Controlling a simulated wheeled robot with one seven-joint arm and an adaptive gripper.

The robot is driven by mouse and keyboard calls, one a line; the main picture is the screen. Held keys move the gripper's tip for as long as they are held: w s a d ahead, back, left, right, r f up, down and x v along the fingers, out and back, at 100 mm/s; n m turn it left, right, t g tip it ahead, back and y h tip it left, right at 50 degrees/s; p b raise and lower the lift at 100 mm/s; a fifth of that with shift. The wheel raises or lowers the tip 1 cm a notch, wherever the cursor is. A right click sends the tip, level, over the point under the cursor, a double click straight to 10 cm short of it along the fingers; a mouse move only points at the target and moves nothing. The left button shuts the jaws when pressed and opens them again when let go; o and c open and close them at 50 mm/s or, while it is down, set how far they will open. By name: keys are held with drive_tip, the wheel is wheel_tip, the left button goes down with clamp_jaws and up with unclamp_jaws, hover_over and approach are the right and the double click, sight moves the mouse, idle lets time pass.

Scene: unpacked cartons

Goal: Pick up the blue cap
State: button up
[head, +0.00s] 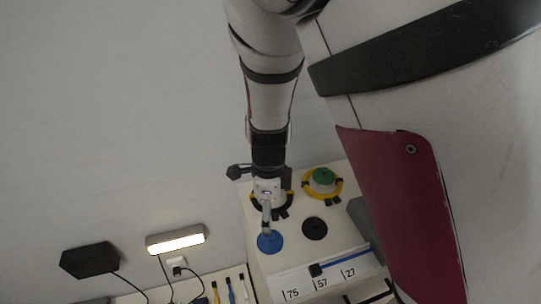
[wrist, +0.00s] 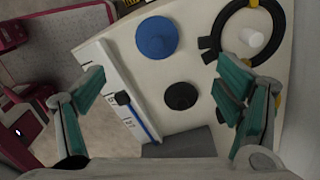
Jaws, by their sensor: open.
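The blue cap (head: 270,242) is a round disc lying on the white panel (head: 285,267), near its left edge in the head view. In the wrist view the blue cap (wrist: 157,38) is whole and uncovered, ahead of the fingers at the top middle. My gripper (head: 267,217) reaches down over the panel, just above the cap in the head picture. In the wrist view my gripper (wrist: 163,92) is open, with teal finger pads wide apart and nothing between them touching. I cannot tell the exact height above the cap.
A black cap (head: 314,228) lies right of the blue one. A green cap (head: 323,175) sits inside a yellow ring (head: 307,190). A black ring (wrist: 227,27) surrounds a white peg (wrist: 252,38). A slider with a blue strip (head: 340,264) runs along the front edge, beside numbers.

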drive_tip(key=b, duration=0.2)
hover_over(270, 237)
drive_tip(key=f, duration=0.4)
drive_tip(key=w+f, duration=0.1)
drive_tip(key=f, duration=0.2)
drive_tip(key=shift+s+f+b, duration=0.2)
drive_tip(key=shift+f+b, duration=0.25)
drive_tip(key=shift+f, duration=1)
drive_tip(key=shift+s+f+b, duration=0.15)
drive_tip(key=shift+f+b, duration=0.3)
drive_tip(key=shift+f, duration=1)
drive_tip(key=shift+c, duration=0.5)
drive_tip(key=c, duration=0.9)
